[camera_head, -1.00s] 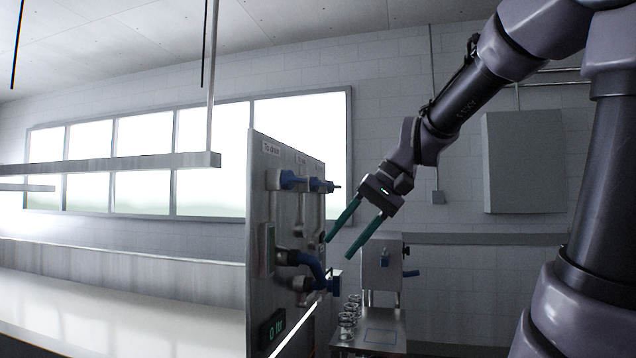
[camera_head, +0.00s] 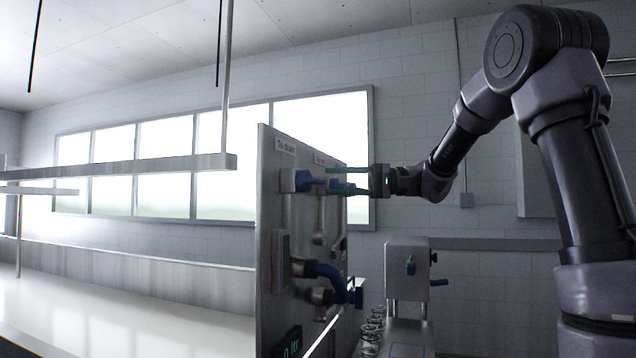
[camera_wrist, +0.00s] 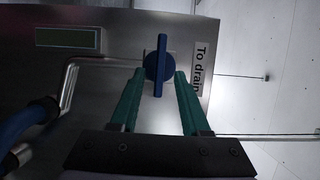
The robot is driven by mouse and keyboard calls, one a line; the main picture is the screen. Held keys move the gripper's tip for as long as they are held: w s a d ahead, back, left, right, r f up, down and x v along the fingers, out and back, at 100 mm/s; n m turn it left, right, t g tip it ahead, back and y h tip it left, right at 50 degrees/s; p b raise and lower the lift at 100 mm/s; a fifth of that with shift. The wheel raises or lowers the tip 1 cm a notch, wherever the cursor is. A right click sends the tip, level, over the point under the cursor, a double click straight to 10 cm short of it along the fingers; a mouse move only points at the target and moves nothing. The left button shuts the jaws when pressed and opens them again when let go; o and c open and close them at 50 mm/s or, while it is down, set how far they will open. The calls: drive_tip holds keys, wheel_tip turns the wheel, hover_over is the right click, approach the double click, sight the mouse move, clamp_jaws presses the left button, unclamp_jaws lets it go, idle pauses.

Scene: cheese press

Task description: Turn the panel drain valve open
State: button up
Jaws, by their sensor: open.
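The panel drain valve has a blue lever handle (camera_head: 309,181) below the "To drain" label (camera_head: 285,146) on the upright metal panel (camera_head: 268,222). In the wrist view, the handle (camera_wrist: 161,66) stands upright in the picture, parallel to the label (camera_wrist: 201,70) and across the pipe. My gripper (camera_head: 329,180) is level with the valve, its teal fingers pointing at the panel. In the wrist view, my gripper (camera_wrist: 159,77) is open, with one fingertip on each side of the handle's lower part. I cannot tell whether either finger touches it.
A steel unit (camera_head: 407,262) and jars (camera_head: 372,330) stand behind. A long white counter (camera_head: 130,308) lies left.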

sight(321, 181)
drive_tip(key=a, duration=0.5)
drive_tip(key=shift+s, duration=0.15)
clamp_jaws()
